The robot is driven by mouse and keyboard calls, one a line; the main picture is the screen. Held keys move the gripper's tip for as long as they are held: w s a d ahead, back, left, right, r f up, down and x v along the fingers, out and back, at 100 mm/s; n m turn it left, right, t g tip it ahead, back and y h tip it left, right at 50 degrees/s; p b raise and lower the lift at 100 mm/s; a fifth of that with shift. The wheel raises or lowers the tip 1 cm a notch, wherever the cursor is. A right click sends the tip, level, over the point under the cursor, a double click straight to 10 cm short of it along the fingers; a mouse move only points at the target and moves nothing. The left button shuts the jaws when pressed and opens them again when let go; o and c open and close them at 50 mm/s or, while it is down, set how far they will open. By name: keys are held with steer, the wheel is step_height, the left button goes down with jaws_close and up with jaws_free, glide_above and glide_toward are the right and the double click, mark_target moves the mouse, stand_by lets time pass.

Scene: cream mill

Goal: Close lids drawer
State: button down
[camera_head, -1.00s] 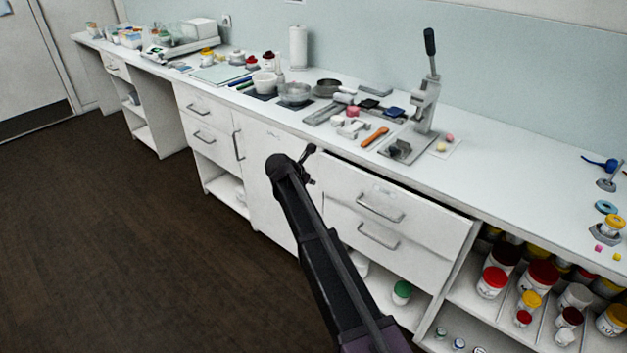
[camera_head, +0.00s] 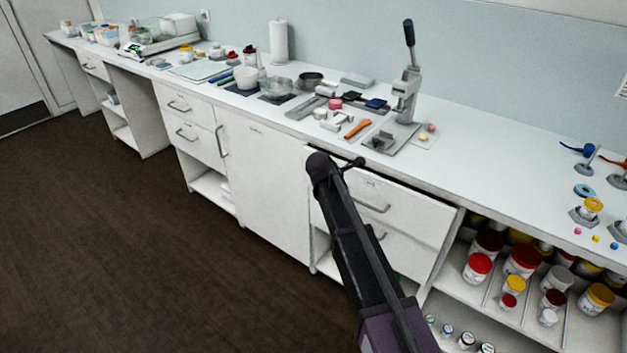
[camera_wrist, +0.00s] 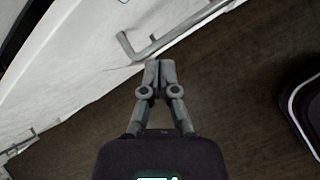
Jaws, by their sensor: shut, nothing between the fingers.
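The upper drawer (camera_head: 405,200) of the white unit under the counter has a small label and a grey bar handle (camera_head: 372,205). A dark gap shows along its top edge, so it stands slightly open. A second drawer with its own handle (camera_head: 379,232) is below it. My gripper (camera_head: 357,163) is near the drawer's upper left part; contact cannot be told in the head view. In the wrist view my gripper (camera_wrist: 160,64) is shut and empty, its tips close beside a grey bar handle (camera_wrist: 150,45) on a white front.
The counter above holds a lever press (camera_head: 405,95), an orange tool (camera_head: 357,128) and several bowls. Open shelves with jars (camera_head: 522,260) are at the right. A closed cabinet door (camera_head: 262,185) is at the left. The dark floor (camera_head: 130,240) in front is clear.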

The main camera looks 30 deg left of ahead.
steer(key=s+d+f+m+g, duration=0.15)
steer(key=d+m, duration=0.55)
steer(key=d, duration=0.8)
steer(key=s+d+f+m+g, duration=0.1)
steer(key=s+d+m+g, duration=0.15)
steer(key=d+m, duration=0.75)
steer(key=s+d+m+g, duration=0.1)
steer(key=s+d+m, duration=0.2)
steer(key=d, duration=0.5)
steer(key=s+d+m+g+y, duration=0.1)
steer(key=s+d+m, duration=0.3)
steer(key=d, duration=0.4)
steer(key=s+d+f+m+g+y, duration=0.1)
steer(key=s+d+m, duration=0.3)
steer(key=s+d, duration=0.2)
steer(key=shift+d, duration=1.25)
steer(key=shift+s+f, duration=0.1)
